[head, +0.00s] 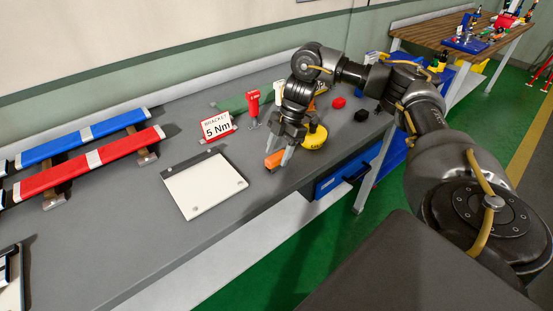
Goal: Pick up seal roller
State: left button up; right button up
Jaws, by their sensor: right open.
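My right gripper (279,145) reaches down over the grey workbench (245,215), its two fingers apart and nothing seen between them. A small orange piece (274,160) lies on the bench just below and beside the fingertips. A round yellow item (315,138) with dark lettering sits just right of the fingers, partly covered by the hand. I cannot tell for sure which of these is the seal roller; the lettering is too small to read. My left gripper is not in view.
A white board (204,184) lies left of the gripper. A "BRACKET 5 Nm" sign (216,126) and a red-handled tool (253,104) stand behind it. Blue (88,138) and red (90,163) profiles rest at the left. A red block (339,103) and black block (361,116) lie right.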

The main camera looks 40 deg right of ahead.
jog(key=shift+x, duration=0.9)
jog(key=c, duration=1.1)
jog(key=shift+c, duration=0.2)
jog(key=shift+r, duration=0.1)
